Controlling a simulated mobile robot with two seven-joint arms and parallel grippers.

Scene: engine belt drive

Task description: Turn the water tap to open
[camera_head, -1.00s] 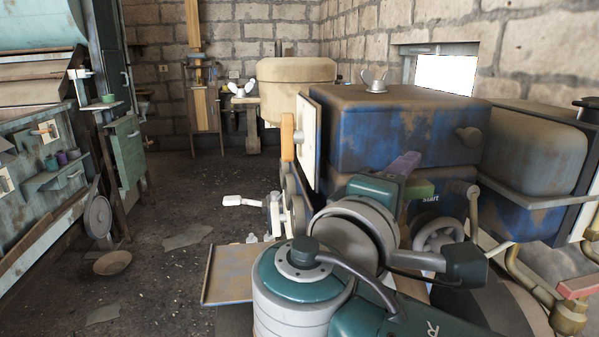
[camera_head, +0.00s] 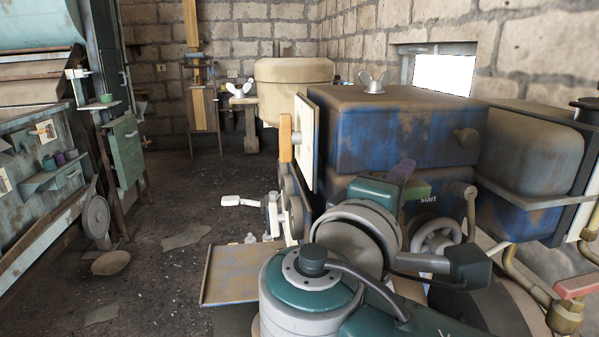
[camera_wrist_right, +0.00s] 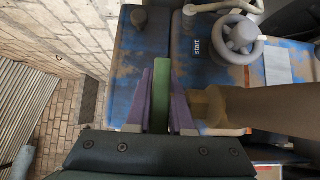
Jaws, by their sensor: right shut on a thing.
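My right gripper (camera_head: 402,174) has purple fingers and is at the front of the blue engine, beside the "start" label. It is shut on a green handle (camera_head: 419,190). In the right wrist view the green handle (camera_wrist_right: 161,95) stands between the two purple fingers. A brass-coloured part (camera_wrist_right: 210,105) is just right of the fingers there; whether it joins the green handle is hidden. Which fitting is the water tap is not certain from the pictures. A separate red handle (camera_head: 577,286) sits on brass pipework at the lower right. My left gripper is out of view.
The rusty blue engine block (camera_head: 405,130) fills the centre right. A handwheel (camera_wrist_right: 240,36) is close right of the gripper. A curved pipe (camera_head: 470,205) rises near my right arm. The floor on the left is mostly open.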

